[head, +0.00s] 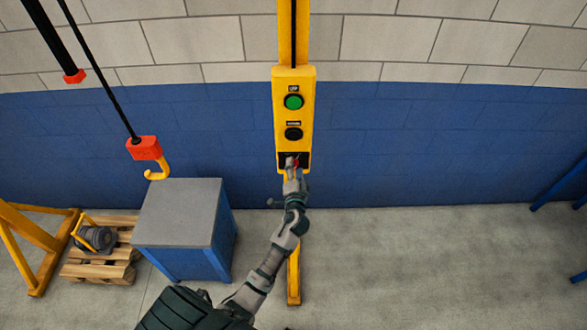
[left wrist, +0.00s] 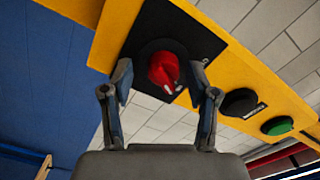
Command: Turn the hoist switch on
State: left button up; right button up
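The hoist switch is a red rotary knob (left wrist: 164,70) on a black square plate (left wrist: 148,32), at the lower end of the yellow control box (head: 308,90). In the head view the red knob (head: 296,161) is mostly hidden by my left gripper (head: 294,172). In the left wrist view my left gripper (left wrist: 161,70) is open, with one finger on each side of the knob and gaps visible between. A small white mark on the knob points toward the gripper's palm. My right gripper is in neither view.
A green button (head: 293,102) and a black button (head: 293,134) sit above the switch. A hoist hook (head: 156,168) hangs at the left, over a grey-topped blue cabinet (head: 182,212). A pallet (head: 105,262) carries a motor-like part (head: 97,239).

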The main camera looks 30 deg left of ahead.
pick_arm(q)
jog(key=v, duration=1.2)
jog(key=shift+d, duration=0.2)
jog(key=shift+w+a+f, duration=0.1)
jog(key=shift+a+f, duration=0.05)
